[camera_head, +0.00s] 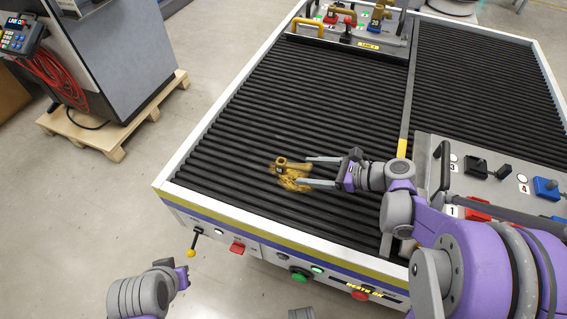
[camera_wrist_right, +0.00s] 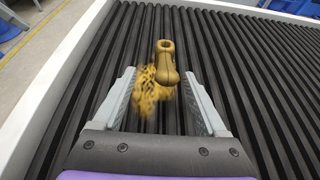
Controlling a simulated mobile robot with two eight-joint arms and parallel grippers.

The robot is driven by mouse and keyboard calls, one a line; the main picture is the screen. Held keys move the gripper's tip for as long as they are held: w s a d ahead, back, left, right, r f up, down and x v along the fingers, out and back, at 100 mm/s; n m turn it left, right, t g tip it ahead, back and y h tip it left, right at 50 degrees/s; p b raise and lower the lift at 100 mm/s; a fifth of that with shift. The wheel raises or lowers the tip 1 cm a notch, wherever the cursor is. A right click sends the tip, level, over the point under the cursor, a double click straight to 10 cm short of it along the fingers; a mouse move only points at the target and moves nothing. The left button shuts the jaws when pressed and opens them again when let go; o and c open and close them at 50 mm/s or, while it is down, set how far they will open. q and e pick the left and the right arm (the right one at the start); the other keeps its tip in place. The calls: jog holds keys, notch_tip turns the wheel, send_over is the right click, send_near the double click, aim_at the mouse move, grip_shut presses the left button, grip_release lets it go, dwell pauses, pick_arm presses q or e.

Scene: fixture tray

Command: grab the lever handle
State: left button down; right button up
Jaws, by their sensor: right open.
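A brass-coloured piece with a ring-shaped end, which looks like the lever handle (camera_head: 281,161), is over the black rollers near the left side. In the right wrist view the handle (camera_wrist_right: 166,62) shows its hollow end and rounded body, with a blurred, speckled golden patch (camera_wrist_right: 152,92) beside and below it. I cannot tell whether that patch is part of it. My right gripper (camera_head: 305,171) is open, its two fingers pointing left at the handle. In the right wrist view the gripper (camera_wrist_right: 157,76) has the handle between and just ahead of its fingertips, apparently untouched.
The roller table (camera_head: 171,180) has a raised pale rim. A grey tray (camera_head: 390,50) with several fittings stands at the back. A grey panel (camera_head: 480,155) with numbered fittings is at right. A small yellow-knobbed lever (camera_head: 192,249) hangs on the front. Rollers around the handle are clear.

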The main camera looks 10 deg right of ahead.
aim_at(290, 167)
jog(key=x, duration=0.7)
jog(key=shift+w+d+f, duration=0.2)
jog(key=shift+w+d, duration=0.05)
jog(key=shift+d, duration=0.05)
grip_shut()
